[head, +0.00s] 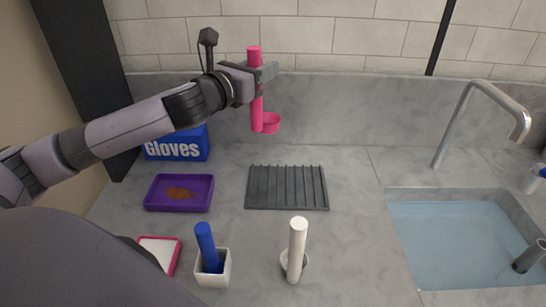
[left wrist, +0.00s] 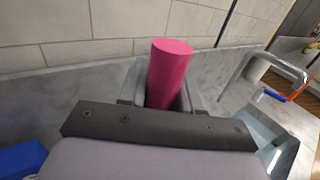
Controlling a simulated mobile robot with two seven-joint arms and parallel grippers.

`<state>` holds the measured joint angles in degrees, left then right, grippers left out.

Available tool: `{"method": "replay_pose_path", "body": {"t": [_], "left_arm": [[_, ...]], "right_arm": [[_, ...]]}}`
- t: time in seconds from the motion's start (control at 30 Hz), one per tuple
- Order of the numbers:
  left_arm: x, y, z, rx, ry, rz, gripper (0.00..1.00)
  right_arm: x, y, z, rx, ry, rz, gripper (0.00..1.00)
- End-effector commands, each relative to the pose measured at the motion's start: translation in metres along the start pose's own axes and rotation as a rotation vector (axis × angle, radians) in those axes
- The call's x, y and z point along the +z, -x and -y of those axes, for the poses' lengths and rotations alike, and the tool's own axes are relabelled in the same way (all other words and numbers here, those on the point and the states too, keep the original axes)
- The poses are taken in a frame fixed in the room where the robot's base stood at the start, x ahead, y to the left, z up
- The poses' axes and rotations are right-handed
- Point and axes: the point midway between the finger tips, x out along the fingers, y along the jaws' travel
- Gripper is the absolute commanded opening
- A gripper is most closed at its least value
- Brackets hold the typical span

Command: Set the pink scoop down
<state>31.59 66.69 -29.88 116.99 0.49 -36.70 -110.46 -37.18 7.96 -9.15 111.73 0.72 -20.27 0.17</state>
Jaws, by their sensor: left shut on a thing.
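The pink scoop (head: 257,112) has a long upright handle and a small round cup (head: 271,123) at its lower end. My left gripper (head: 264,73) is shut on the handle near its top and holds the scoop up near the back wall. In the head view the scoop appears above and behind the dark ribbed rack (head: 287,188). In the left wrist view the pink handle (left wrist: 166,75) stands between the fingers, and the cup is hidden. My right gripper is not in view.
A blue gloves box (head: 178,146) and a purple tray (head: 180,193) with brown powder are at left. A white holder (head: 211,273) with a blue-handled tool and a white scoop (head: 296,252) stand in front. A water-filled sink (head: 455,239) is at right. Counter right of the rack is clear.

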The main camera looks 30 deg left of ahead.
Motion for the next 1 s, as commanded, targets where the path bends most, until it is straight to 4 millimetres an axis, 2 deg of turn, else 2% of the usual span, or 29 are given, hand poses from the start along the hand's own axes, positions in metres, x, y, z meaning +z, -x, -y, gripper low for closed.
{"method": "replay_pose_path", "body": {"t": [0.03,0.4,0.5,0.67,0.9,1.0], "left_arm": [[-0.019,0.0,0.0,0.0,0.003,-0.007,0.0],[-0.109,0.0,0.0,0.002,0.005,-0.005,0.0],[-0.124,0.001,0.0,0.003,0.003,-0.004,0.0],[-0.135,0.0,0.0,0.002,0.002,-0.001,0.0],[-0.17,0.0,0.0,0.002,0.003,-0.003,0.0],[-0.176,0.001,0.0,0.002,0.001,-0.001,0.0]], "right_arm": [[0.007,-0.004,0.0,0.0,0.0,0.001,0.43],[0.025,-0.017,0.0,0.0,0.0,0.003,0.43],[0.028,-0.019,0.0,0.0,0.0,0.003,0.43],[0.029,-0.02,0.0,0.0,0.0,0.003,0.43],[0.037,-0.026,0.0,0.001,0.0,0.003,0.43],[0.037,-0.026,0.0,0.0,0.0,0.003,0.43]]}}
